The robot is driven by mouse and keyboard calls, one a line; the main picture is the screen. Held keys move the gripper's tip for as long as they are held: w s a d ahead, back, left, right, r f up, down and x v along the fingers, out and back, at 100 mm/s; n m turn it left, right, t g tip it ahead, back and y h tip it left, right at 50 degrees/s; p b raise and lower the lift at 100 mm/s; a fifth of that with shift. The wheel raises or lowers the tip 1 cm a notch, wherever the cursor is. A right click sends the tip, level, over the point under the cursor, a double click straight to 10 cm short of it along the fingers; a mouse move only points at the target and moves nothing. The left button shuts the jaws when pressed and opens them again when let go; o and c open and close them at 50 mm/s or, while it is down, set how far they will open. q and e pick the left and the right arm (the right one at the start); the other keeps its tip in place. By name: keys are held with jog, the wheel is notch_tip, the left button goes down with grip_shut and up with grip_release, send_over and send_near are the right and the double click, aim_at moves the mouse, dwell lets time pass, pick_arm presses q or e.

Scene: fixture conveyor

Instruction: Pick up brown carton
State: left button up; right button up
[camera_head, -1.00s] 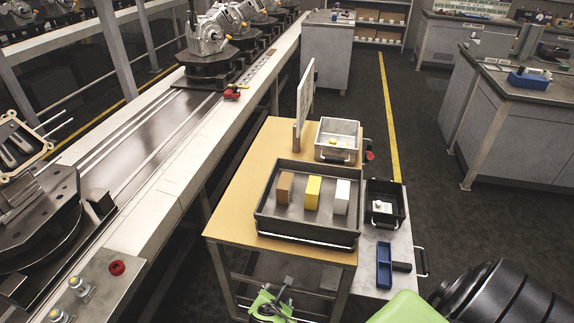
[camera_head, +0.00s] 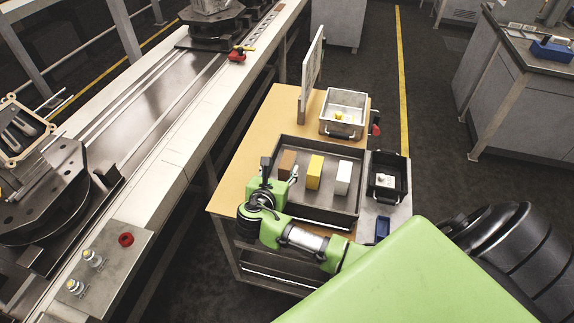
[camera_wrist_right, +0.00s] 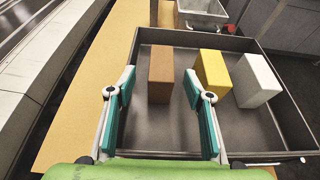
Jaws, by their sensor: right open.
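The brown carton (camera_head: 287,164) stands at the left end of a dark tray (camera_head: 325,214) on the wooden-topped table. It also shows in the right wrist view (camera_wrist_right: 160,74), ahead of the spread fingers. My right gripper (camera_head: 279,173) is open and empty at the tray's near left side, with a finger on either side of the carton's line. In the wrist view the gripper (camera_wrist_right: 159,82) appears short of the carton, with no contact visible. My left gripper is not in view.
A yellow carton (camera_head: 314,172) and a white carton (camera_head: 343,177) stand right of the brown one in the tray. A grey bin (camera_head: 343,129) is behind, a black bin (camera_head: 388,193) at right. An upright panel (camera_head: 312,76) rises behind the tray. The conveyor (camera_head: 170,150) runs along the left.

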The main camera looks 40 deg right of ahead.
aim_at(286, 163)
jog(key=shift+w+d+f, duration=0.3)
jog(key=shift+w+d, duration=0.05)
jog(key=shift+d, duration=0.1)
jog(key=shift+w+d+f, duration=0.15)
jog(key=shift+w+d, duration=0.05)
jog(key=shift+d, duration=0.1)
jog(key=p+x, duration=0.1)
jog(key=x, duration=0.2)
jog(key=shift+w+d, duration=0.15)
jog(key=shift+d, duration=0.2)
jog(key=shift+w+d+f, duration=0.35)
jog(key=shift+d+f, duration=0.05)
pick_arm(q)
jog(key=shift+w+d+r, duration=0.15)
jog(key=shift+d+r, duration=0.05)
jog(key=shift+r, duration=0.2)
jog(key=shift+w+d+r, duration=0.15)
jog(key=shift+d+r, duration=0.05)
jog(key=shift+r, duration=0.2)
pick_arm(e)
jog(key=shift+a, duration=0.1)
jog(key=c, duration=1.2)
